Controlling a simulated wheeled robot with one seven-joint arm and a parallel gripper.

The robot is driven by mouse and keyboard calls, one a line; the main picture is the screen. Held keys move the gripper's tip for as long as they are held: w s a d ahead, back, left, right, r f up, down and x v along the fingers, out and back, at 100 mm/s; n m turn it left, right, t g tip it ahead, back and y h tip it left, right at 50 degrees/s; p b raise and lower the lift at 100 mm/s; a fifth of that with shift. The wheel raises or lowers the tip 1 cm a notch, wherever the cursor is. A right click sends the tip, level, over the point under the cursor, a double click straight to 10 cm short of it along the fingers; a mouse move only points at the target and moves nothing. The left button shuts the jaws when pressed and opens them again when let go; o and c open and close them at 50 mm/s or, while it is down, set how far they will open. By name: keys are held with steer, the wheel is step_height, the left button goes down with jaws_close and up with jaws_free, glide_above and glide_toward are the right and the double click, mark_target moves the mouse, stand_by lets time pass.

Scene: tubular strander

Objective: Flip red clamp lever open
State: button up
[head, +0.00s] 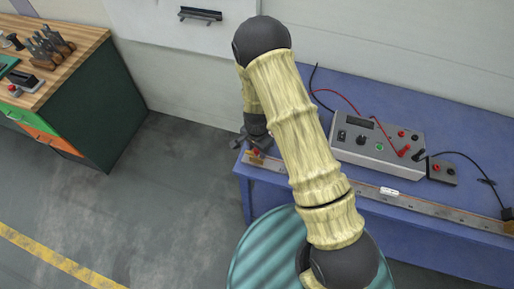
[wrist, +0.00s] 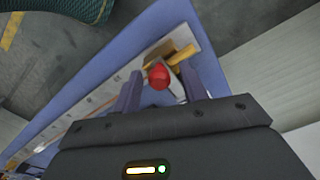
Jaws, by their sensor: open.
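The red clamp lever (wrist: 158,76) shows in the wrist view as a rounded red end beside a small brass-coloured clamp (wrist: 182,56) on a metal rail (wrist: 105,97). My gripper (wrist: 162,68) is open, with one finger to either side of the red lever in the picture. I cannot tell whether a finger touches it. In the head view my gripper (head: 246,139) is at the left end of the blue bench, and a small bit of the red lever (head: 256,152) shows just below it. The lever's full length and angle are hidden.
The blue bench (head: 440,135) carries a grey test box (head: 376,146) with cables and a small white piece (head: 389,191) on the rail. A teal ribbed round thing (head: 262,250) stands in front. A wooden-topped workbench (head: 75,45) is at left, with free floor (head: 160,200) between.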

steer(key=shift+f, duration=0.2)
steer(key=shift+c, duration=0.2)
jaws_close()
